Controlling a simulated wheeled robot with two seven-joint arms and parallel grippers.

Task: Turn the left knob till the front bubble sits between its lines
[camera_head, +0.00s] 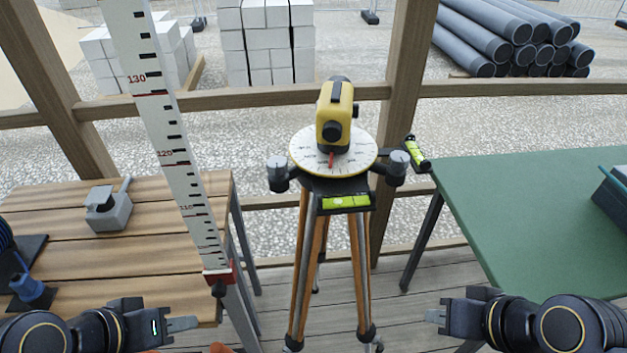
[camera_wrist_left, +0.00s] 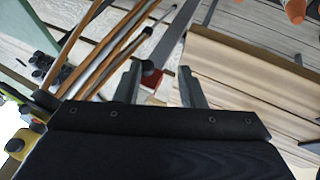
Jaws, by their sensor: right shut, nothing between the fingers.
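A yellow level instrument (camera_head: 335,112) stands on a white graduated disc (camera_head: 305,152) on a wooden-legged tripod (camera_head: 302,262). The left knob (camera_head: 278,168) is a grey cylinder at the head's left; the right knob (camera_head: 398,163) is its match. The front vial (camera_head: 358,202) is yellow-green, below the disc; its pale bubble (camera_head: 338,201) appears left of the middle. Its lines are too small to judge. My left gripper (camera_head: 190,323) is low at the left, apart from the knob; its fingers stand apart in the left wrist view (camera_wrist_left: 160,88). My right gripper (camera_head: 432,315) is shut and empty, low at the right.
A graduated staff (camera_head: 170,125) with a red foot stands between the wooden table (camera_head: 60,205) and the tripod. A second vial (camera_head: 416,152) sits right of the right knob. A green table (camera_head: 500,210) is at the right. A wooden rail runs behind.

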